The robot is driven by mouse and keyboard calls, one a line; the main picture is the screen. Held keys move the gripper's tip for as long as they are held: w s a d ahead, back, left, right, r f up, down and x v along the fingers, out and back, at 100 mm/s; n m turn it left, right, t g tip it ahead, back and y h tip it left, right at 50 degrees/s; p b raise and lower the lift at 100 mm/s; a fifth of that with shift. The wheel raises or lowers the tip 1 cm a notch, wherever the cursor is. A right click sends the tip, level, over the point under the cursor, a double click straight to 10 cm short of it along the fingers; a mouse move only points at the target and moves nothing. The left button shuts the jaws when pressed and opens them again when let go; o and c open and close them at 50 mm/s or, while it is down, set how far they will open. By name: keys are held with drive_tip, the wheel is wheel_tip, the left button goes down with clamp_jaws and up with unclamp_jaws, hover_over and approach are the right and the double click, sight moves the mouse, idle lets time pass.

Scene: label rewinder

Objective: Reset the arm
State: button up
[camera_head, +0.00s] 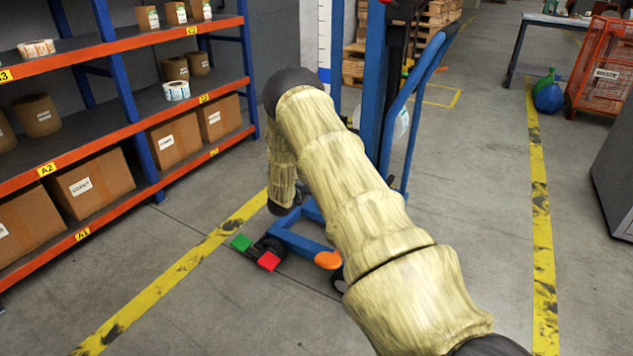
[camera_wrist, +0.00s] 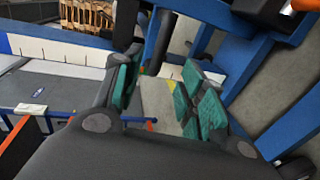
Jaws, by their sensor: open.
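My arm, in a pale yellow ribbed cover, reaches from the bottom right of the head view up to the middle, then bends down at a dark joint. My gripper is not clearly visible in the head view, where the arm hides much of what is behind it. In the wrist view my gripper (camera_wrist: 160,98) shows two dark fingers with green pads. The fingers stand apart, and no held object shows between them. Grey floor and a bit of yellow line are seen through the gap.
A blue lift trolley (camera_head: 300,240) stands close behind my arm, partly hidden by it. At left is a blue-and-orange shelf rack (camera_head: 130,90) with cartons and label rolls. A red wire cage (camera_head: 600,75) stands far right. Open floor (camera_head: 480,170) lies right of the arm.

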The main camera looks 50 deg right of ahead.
idle(0.4)
drive_tip(key=s+a+f+t+y, duration=0.1)
drive_tip(key=s+a+f+y, duration=0.35)
drive_tip(key=a+f, duration=0.65)
drive_tip(key=s+a+f+t+y, duration=0.25)
drive_tip(key=s+a+f, duration=0.3)
drive_tip(key=a, duration=0.95)
drive_tip(key=s+a+f+m+g+y, duration=0.1)
drive_tip(key=s+a+f+g+y, duration=0.15)
drive_tip(key=s+a, duration=0.9)
drive_tip(key=s+a+f+m+g+y, duration=0.15)
drive_tip(key=s+a+f+y, duration=0.25)
drive_tip(key=s+a, duration=0.75)
drive_tip(key=s+a+r+g+y, duration=0.1)
drive_tip(key=s+a+g, duration=0.1)
drive_tip(key=s, duration=0.5)
drive_tip(key=s+a+r+g+y, duration=0.1)
drive_tip(key=s+a+r, duration=0.15)
drive_tip(key=s, duration=0.45)
wheel_tip(320, 180, up, 29)
drive_tip(key=p, duration=2.9)
drive_tip(key=shift+w+f+p, duration=0.15)
drive_tip(key=shift+p, duration=0.15)
drive_tip(key=shift+m, duration=0.35)
drive_tip(key=shift+c, duration=0.6)
